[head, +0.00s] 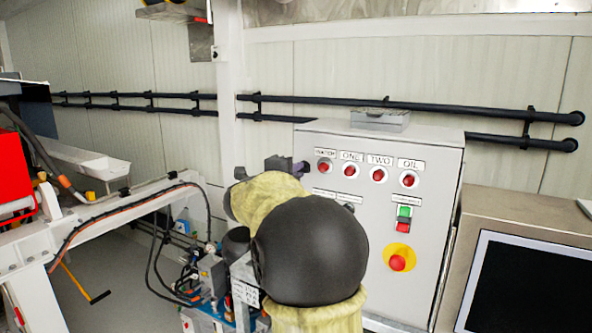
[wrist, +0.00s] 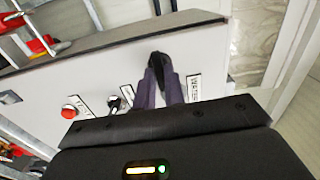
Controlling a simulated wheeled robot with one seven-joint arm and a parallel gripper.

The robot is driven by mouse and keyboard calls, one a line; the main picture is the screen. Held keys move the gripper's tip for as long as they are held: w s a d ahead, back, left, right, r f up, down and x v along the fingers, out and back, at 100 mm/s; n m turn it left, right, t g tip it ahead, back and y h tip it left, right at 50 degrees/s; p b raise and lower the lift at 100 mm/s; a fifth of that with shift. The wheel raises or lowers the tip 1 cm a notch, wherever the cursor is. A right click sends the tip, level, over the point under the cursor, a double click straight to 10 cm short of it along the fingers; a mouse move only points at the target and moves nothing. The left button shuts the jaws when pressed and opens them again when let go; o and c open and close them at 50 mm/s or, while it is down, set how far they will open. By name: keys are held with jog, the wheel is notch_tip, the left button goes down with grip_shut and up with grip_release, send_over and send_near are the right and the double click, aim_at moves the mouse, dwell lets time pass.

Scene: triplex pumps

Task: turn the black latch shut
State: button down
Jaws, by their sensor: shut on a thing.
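My gripper (wrist: 161,80) is at the front of the grey control cabinet (head: 400,250). In the wrist view its two dark purple fingers are closed together on a small black latch (wrist: 157,60), which shows at and between the fingertips. The fingers hide part of the latch, so its exact angle is hard to tell. In the head view, my gripper (head: 300,168) shows only as a small dark shape at the cabinet's upper left. My own arm covers the latch there.
The cabinet carries red lamps (head: 350,171) in a row, a green and red switch (head: 404,217) and a red button on yellow (head: 397,262). Another black knob (wrist: 113,104) sits beside my fingers. A monitor (head: 530,290) stands at the right. Pump machinery (head: 210,275) is at the left.

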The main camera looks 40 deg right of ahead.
jog(key=c, duration=1.5)
grip_release()
jog(key=b+v, duration=0.5)
jog(key=v, duration=1.2)
jog(key=shift+a, duration=0.2)
